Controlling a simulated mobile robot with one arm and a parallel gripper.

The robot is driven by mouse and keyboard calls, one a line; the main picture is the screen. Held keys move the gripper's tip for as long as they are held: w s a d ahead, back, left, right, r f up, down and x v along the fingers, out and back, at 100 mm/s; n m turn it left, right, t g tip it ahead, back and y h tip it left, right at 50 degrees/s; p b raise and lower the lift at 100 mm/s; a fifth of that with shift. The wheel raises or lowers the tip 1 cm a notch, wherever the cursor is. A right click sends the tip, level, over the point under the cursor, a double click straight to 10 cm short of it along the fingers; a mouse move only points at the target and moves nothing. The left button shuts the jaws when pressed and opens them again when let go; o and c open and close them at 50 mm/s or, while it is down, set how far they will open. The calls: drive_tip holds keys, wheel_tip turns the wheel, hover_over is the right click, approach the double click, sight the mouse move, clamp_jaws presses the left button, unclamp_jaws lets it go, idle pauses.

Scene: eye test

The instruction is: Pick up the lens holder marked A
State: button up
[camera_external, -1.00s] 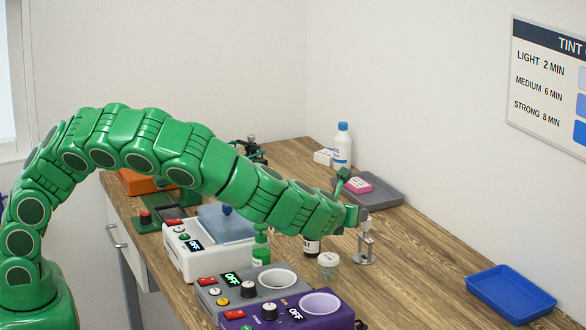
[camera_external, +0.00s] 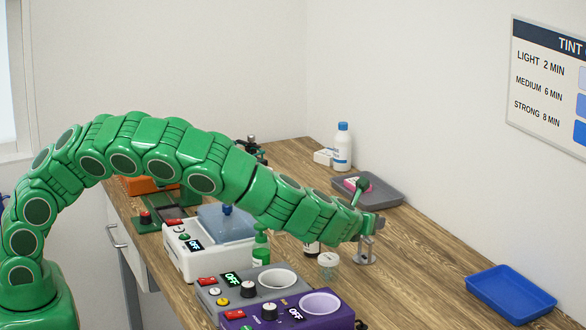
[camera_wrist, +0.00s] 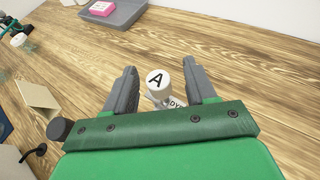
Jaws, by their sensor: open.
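The lens holder marked A shows in the wrist view as a round white top (camera_wrist: 158,82) with a black letter A. Its lower part is mostly hidden by my gripper's body. In the external view, a slim metal stand (camera_external: 364,256), which appears to be this holder, stands upright on the table with its top hidden behind my gripper (camera_external: 374,224). In the wrist view my gripper (camera_wrist: 159,66) is open, with one grey finger on each side of the white top. Gaps show on both sides, and the fingers do not appear to touch it.
A grey tray (camera_external: 385,197) with a pink block lies behind. Grey and purple devices (camera_external: 338,318) stand in front. A blue tray (camera_external: 511,294) lies right, with bare wood between.

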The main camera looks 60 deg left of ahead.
drive_tip(key=shift+x, duration=1.05)
clamp_jaws()
